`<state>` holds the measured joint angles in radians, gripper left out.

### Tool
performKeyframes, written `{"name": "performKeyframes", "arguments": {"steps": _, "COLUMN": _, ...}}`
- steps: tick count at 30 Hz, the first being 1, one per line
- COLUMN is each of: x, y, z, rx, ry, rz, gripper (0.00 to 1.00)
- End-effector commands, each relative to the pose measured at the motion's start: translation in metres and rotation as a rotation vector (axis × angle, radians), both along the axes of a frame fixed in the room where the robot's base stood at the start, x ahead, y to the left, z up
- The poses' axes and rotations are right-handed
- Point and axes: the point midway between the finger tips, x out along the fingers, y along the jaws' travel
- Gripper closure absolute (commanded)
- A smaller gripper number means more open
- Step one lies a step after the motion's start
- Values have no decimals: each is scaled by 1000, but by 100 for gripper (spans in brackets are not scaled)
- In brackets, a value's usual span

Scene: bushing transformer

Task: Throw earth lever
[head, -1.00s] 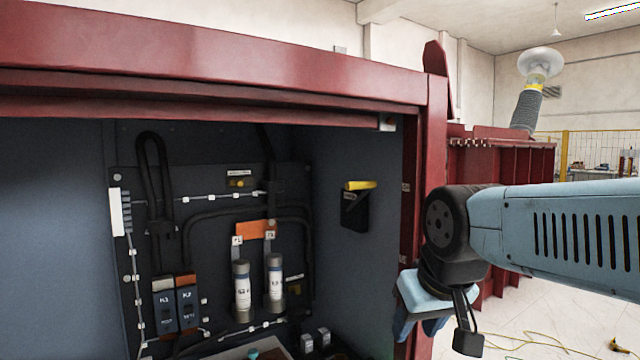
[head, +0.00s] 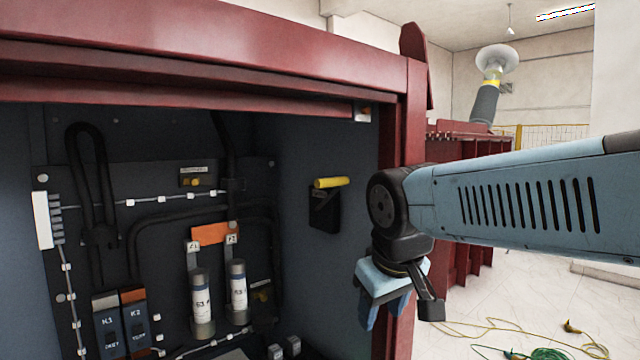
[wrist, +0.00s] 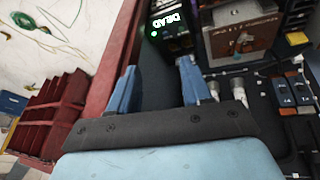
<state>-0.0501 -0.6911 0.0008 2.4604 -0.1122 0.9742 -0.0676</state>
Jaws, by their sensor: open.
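A lever with a yellow handle (head: 332,183) sits on a black mount on the cabinet's right inner wall. I take it as the earth lever; no label on it is readable. Its handle lies nearly level. My gripper (head: 378,315) is at the right edge of the cabinet opening, below and right of the lever, and apart from it. In the wrist view my gripper (wrist: 157,68) shows its two blue fingers spread with nothing between them. I cannot make out the lever in the wrist view.
The red cabinet frame (head: 405,130) stands close beside my arm. Inside are two grey cylinders (head: 203,305), an orange link (head: 214,233) and blue K1 and K2 modules (head: 108,325). A display reading DEAD (wrist: 168,25) has a green light. Cables (head: 540,353) lie on the floor at right.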

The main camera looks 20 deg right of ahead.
Motion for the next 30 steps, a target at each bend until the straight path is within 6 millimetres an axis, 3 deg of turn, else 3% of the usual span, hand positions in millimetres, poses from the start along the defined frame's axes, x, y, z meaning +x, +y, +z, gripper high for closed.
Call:
{"name": "performKeyframes", "arguments": {"steps": 8, "x": 33, "y": -12, "z": 16, "rx": -402, "ry": 255, "rz": 350, "gripper": 52}}
{"name": "performKeyframes", "arguments": {"steps": 17, "x": 88, "y": -9, "z": 57, "rx": -862, "ry": 522, "rz": 665, "gripper": 52}}
{"name": "performKeyframes", "arguments": {"steps": 23, "x": 132, "y": 16, "z": 92, "rx": -1174, "ry": 689, "rz": 812, "gripper": 52}}
{"name": "performKeyframes", "arguments": {"steps": 30, "x": 178, "y": 72, "z": 135, "rx": -1528, "ry": 859, "rz": 894, "gripper": 52}}
